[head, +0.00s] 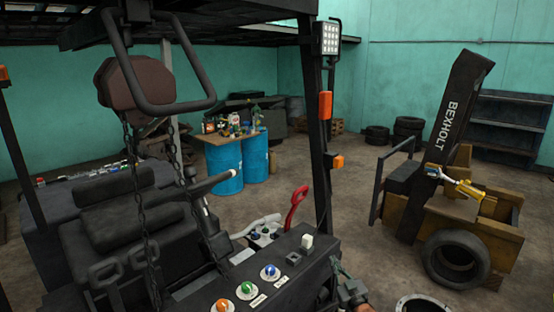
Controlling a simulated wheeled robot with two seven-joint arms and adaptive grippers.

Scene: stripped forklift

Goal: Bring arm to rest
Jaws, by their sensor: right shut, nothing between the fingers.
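My right gripper (338,268) shows small at the bottom of the head view, just right of the forklift's dark control console (318,251). Its fingers point up and away from me, and they are shut with nothing visible between them. I cannot tell whether it touches the console's side. My left gripper is not in view. The stripped forklift's black seat (118,212) and frame fill the left half of the view.
The console carries orange, green and blue buttons (270,271) and a white switch (307,241). A red lever (296,205) stands behind it. A dark post (317,140) rises beyond. Bare floor (345,225) lies between.

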